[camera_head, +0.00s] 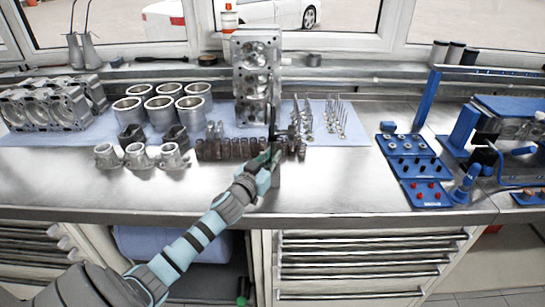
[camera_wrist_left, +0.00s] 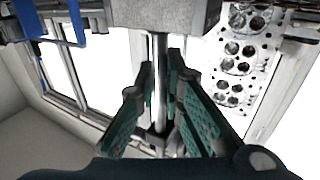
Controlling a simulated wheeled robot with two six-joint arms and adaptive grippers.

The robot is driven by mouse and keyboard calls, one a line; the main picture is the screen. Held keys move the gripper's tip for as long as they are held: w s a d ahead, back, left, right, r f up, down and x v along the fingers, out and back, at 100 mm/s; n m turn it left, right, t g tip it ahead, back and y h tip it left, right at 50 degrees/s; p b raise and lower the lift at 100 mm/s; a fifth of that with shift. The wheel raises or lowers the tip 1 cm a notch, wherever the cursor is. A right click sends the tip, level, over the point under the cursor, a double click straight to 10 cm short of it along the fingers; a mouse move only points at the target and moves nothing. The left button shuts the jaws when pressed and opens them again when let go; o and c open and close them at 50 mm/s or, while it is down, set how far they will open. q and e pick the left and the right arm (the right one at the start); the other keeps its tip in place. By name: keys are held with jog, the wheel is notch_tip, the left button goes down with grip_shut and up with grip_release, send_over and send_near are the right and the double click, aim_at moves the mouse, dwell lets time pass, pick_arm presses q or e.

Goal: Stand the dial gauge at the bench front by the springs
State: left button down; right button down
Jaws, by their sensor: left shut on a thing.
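My left gripper (camera_head: 268,152) is shut on the upright rod of the dial gauge stand (camera_head: 276,184), in front of the springs. In the left wrist view, the fingers (camera_wrist_left: 161,75) close around the thin metal rod, and the stand's grey block base (camera_wrist_left: 165,14) shows at the top of the picture. In the head view the base is partly behind my gripper; I cannot tell if it touches the bench. The dial face is not clear. The dark coil springs (camera_head: 222,150) stand in a row just behind, reaching both sides of my gripper. My right gripper is out of view.
Pistons (camera_head: 139,156) stand left of the springs, with cylinder liners (camera_head: 160,110) behind. A cylinder head (camera_head: 256,70) stands upright at the back. Valves (camera_head: 335,120) stand right of the springs. A blue tray (camera_head: 414,170) is farther right. The bench front (camera_head: 335,190) between is bare.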

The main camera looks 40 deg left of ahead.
pick_arm(q)
jog(key=shift+f+b, duration=0.1)
jog(key=shift+b, duration=0.2)
dwell(0.4)
jog(key=c, duration=1.6)
grip_release()
jog(key=shift+s, duration=0.1)
jog(key=shift+c, duration=0.2)
jog(key=shift+s+f, duration=0.15)
jog(key=s+d, duration=0.2)
jog(key=s, duration=0.9)
jog(key=shift+s, duration=0.25)
jog(key=shift+d, duration=0.1)
